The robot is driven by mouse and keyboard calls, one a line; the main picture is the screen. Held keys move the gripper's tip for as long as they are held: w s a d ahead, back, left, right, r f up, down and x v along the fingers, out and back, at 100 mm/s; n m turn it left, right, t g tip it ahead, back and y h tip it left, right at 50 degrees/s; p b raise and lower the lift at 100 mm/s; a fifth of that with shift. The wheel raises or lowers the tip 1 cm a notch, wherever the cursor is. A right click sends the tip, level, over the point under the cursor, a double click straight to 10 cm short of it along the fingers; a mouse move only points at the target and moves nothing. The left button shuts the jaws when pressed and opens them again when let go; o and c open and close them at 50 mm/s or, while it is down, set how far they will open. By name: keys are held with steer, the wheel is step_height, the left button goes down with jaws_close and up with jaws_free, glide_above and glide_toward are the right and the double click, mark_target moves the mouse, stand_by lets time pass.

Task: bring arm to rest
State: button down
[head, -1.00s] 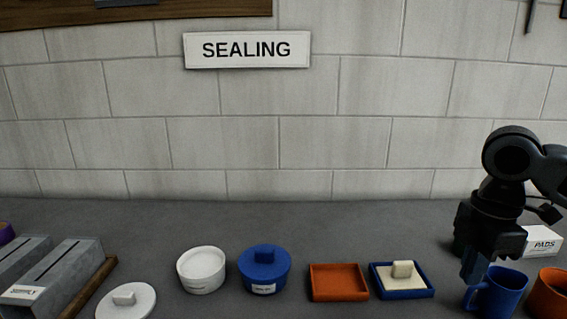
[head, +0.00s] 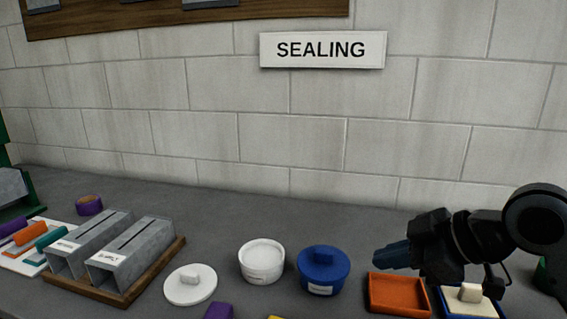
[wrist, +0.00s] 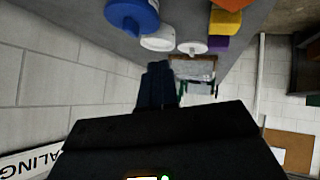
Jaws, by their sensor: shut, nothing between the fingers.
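My gripper (head: 388,256) is at the right of the head view, held sideways with its fingers pointing left. The fingers are together and hold nothing. It appears in front of the wall side of the bench, close to the orange tray (head: 398,293) and the blue lidded pot (head: 324,270) in the picture. In the wrist view the dark fingers (wrist: 157,88) point up the picture towards the white pot (wrist: 158,39). My arm hides part of the blue tray (head: 462,307) with a cream block.
A white pot (head: 262,261) and a white lid (head: 190,286) stand left of the blue pot. Grey metal ducts (head: 130,255) sit on a wooden board further left. Purple (head: 219,311) and yellow pieces show at the front edge. The bench behind the pots is clear.

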steer(key=s+a+m+t+y, duration=0.1)
steer(key=s+a+m+t, duration=0.2)
steer(key=a+m+t, duration=0.65)
steer(key=s+d+f+m+h, duration=0.2)
steer(key=s+f+h, duration=0.15)
steer(key=s, duration=0.45)
steer(key=s+d+f+m+h, duration=0.25)
steer(key=s+f, duration=0.25)
steer(key=s, duration=0.3)
steer(key=s+d+f+m+h, duration=0.1)
steer(key=s+f+m+h, duration=0.2)
steer(key=s, duration=0.5)
steer(key=s+d+r+n+g+y, duration=0.1)
steer(key=s+d+n, duration=0.2)
steer(key=s, duration=1.1)
steer(key=d, duration=0.3)
steer(key=shift+d+r+n, duration=0.2)
steer(key=shift+d+n, duration=0.05)
steer(key=shift+n, duration=0.05)
